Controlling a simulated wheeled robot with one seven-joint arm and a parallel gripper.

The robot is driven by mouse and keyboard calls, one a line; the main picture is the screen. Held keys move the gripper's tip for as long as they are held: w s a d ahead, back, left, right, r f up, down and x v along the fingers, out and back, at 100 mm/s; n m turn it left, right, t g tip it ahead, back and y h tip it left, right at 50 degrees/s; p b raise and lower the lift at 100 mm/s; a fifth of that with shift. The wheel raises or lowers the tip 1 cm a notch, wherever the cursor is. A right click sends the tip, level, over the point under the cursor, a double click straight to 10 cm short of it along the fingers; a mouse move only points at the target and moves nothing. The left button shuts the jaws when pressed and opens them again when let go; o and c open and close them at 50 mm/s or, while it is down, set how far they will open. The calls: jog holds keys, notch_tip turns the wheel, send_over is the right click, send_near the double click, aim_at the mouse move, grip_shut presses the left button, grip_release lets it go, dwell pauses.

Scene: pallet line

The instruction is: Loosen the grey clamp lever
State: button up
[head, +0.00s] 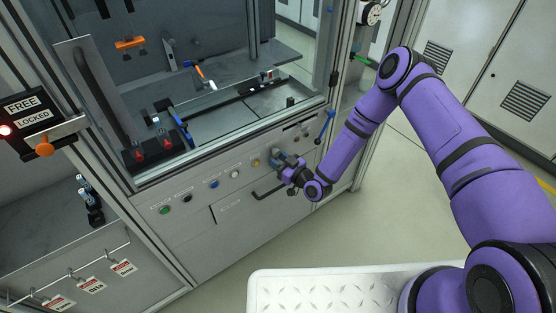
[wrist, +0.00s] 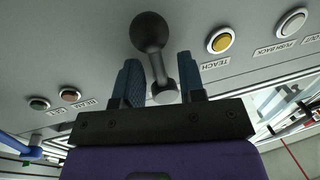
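A lever with a dark ball knob (wrist: 150,32), a grey shaft (wrist: 158,66) and a silver hub (wrist: 165,92) stands out from the grey panel in the wrist view; I take it as the clamp lever. My gripper (wrist: 161,70) has its two blue fingers apart, one on each side of the lever's lower shaft and hub. The knob reaches past the fingertips. I see gaps beside the shaft; contact at the hub cannot be told. In the head view my gripper (head: 282,161) is at the front panel and hides most of the lever.
A yellow TEACH button (wrist: 220,40) and a white button (wrist: 292,22) sit right of the lever in the wrist view. A blue lever (head: 325,127) is right of my gripper in the head view. A dark drawer handle (head: 268,190) is just below. A FREE/LOCKED sign (head: 30,109) has a red light beside LOCKED.

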grip_shut()
